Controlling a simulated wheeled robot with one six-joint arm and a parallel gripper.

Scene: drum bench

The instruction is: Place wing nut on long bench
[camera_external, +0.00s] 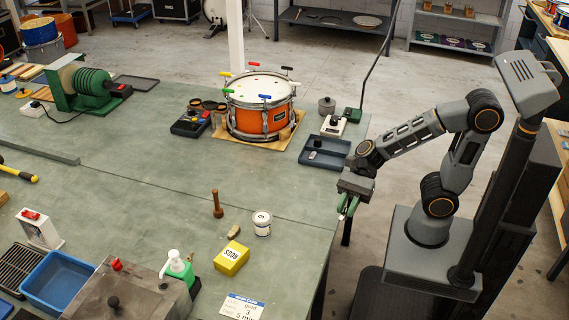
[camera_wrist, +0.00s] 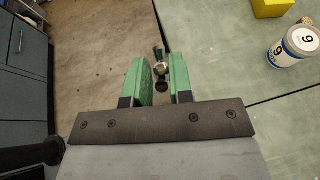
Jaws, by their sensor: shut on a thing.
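My gripper (camera_external: 347,206) hangs at the right edge of the long green bench (camera_external: 150,190), its green fingers pointing down. In the wrist view, a small metal piece, apparently the wing nut (camera_wrist: 159,60), sits between the two green fingers of my gripper (camera_wrist: 160,78), which are shut on it. Its wings are hard to make out at this size. In the wrist view the bench top (camera_wrist: 210,50) lies to the right of the fingers and bare floor to the left. In the external view the wing nut is too small to tell.
A white tin (camera_external: 262,224), a yellow box (camera_external: 231,258) and a wooden peg (camera_external: 217,205) stand on the near part of the bench. An orange drum (camera_external: 262,122) and a blue tray (camera_external: 324,153) are farther back. Bench between the tin and the tray is clear.

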